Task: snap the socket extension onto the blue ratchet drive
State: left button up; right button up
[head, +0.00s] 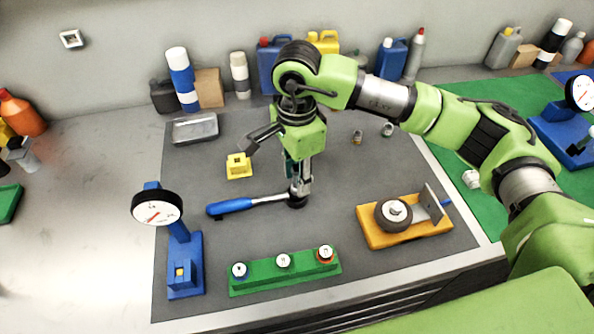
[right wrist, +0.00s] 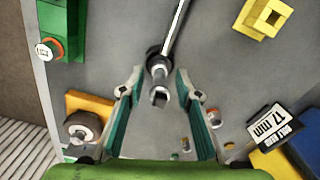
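The ratchet with the blue handle (head: 235,206) lies on the grey mat, its round head (head: 297,201) to the right. In the right wrist view its shiny shaft (right wrist: 174,30) runs up from the head (right wrist: 156,62). The socket extension (right wrist: 160,97), a short metal post with a square opening in its end, rises from the ratchet head toward the camera. I cannot tell how fully it is seated. My right gripper (head: 300,186) is above the head. Its fingers (right wrist: 160,78) are apart on both sides of the extension, with visible gaps. My left gripper is not in view.
A green socket rail (head: 284,273) and blue gauge stand (head: 184,265) are in front. An orange fixture (head: 405,232) stands right. A yellow block (head: 238,166), a "17 mm deep" sign (right wrist: 272,124) and a metal tray (head: 195,128) are behind. Bottles and jugs line the wall.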

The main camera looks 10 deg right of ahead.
grip_shut()
jog(key=shift+f, duration=0.1)
jog(key=shift+o, duration=0.4)
grip_release()
